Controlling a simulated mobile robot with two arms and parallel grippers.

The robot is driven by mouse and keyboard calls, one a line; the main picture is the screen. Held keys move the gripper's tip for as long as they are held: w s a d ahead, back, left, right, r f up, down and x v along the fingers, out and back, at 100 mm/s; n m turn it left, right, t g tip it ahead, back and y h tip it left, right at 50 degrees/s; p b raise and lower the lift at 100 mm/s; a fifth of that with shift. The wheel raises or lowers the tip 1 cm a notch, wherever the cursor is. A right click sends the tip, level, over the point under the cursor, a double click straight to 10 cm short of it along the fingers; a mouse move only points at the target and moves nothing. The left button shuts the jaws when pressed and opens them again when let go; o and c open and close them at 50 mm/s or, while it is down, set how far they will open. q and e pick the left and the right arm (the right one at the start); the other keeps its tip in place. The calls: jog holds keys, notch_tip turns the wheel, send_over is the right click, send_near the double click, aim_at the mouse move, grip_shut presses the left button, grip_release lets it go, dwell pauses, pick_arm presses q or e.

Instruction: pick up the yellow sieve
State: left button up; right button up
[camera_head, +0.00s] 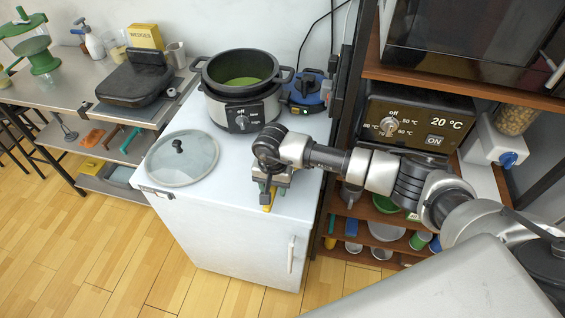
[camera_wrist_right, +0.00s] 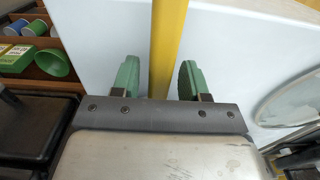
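My right gripper (camera_head: 268,190) is over the front of the white cabinet top, at the right of the glass lid. In the right wrist view its green fingertips (camera_wrist_right: 158,80) are apart. A long yellow bar, which looks like the yellow sieve's handle (camera_wrist_right: 167,45), runs between them with a gap on each side. In the head view a short yellow piece (camera_head: 268,207) shows under the gripper. The rest of the sieve is hidden or out of view, so its bowl cannot be made out. My left gripper is not in view.
A glass lid (camera_head: 190,160) lies on the white cabinet (camera_head: 225,205), with a cooker (camera_head: 240,90) and a blue device (camera_head: 305,92) behind. A brown shelf with an oven (camera_head: 410,118) stands at the right. Wooden floor is clear in front.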

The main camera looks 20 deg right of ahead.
grip_shut()
